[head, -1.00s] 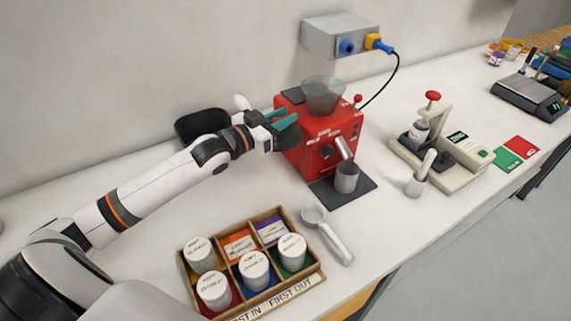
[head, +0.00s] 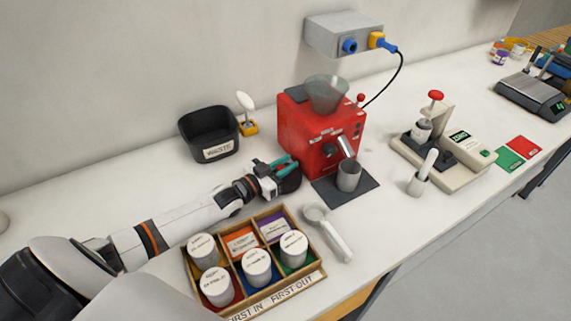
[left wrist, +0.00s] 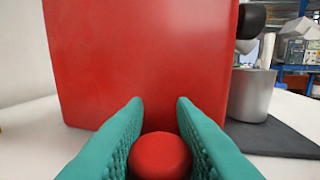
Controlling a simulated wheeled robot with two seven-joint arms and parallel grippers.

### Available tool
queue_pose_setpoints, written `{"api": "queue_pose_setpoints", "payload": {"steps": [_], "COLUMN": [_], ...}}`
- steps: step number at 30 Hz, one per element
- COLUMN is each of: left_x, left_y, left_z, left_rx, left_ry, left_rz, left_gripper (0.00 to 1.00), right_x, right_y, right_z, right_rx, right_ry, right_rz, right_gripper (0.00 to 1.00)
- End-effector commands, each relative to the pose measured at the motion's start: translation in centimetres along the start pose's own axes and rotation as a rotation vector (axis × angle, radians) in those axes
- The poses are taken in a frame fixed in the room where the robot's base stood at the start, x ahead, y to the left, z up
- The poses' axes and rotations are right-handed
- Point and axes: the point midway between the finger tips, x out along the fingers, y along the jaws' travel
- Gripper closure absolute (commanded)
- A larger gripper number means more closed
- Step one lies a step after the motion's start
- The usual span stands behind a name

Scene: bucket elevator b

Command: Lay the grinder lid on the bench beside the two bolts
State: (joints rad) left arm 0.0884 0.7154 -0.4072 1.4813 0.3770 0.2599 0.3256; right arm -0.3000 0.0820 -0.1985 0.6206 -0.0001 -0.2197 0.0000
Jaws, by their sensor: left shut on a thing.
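The red grinder (head: 307,135) stands on the bench (head: 110,185), with a clear hopper and a dark flat piece (head: 299,94) on top. I cannot tell whether that piece is the lid. My left gripper (head: 286,164) is low in front of the grinder's left side. In the left wrist view its teal fingers are shut on a red round knob (left wrist: 160,156), with the grinder's plain red side (left wrist: 140,60) beyond. What the knob belongs to is hidden. I cannot make out the two bolts. My right gripper is not in view.
A sorting tray (head: 186,262) with white-lidded jars is near my left arm. A portafilter (head: 329,232) lies beside it. A steel cup (head: 348,176) is on the grinder's dark mat. A black waste bin (head: 210,133) stands behind. The bench left of the bin is clear.

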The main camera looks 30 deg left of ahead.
Motion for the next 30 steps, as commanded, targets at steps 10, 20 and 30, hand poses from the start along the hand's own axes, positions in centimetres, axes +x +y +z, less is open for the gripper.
{"api": "queue_pose_setpoints", "payload": {"steps": [10,20,30], "left_x": [0.0,0.0,-4.0], "left_y": [0.0,0.0,0.0], "left_z": [-0.2,-0.1,0.5], "left_rx": [0.000,0.000,-0.001], "left_ry": [0.000,0.000,0.005], "left_rz": [0.000,0.000,0.000], "left_gripper": [0.68,0.54,0.54], "right_x": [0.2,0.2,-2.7], "right_y": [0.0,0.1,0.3], "right_z": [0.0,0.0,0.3], "right_rx": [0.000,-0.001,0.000], "right_ry": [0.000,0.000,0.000], "right_rz": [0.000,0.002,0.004], "right_gripper": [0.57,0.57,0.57]}}
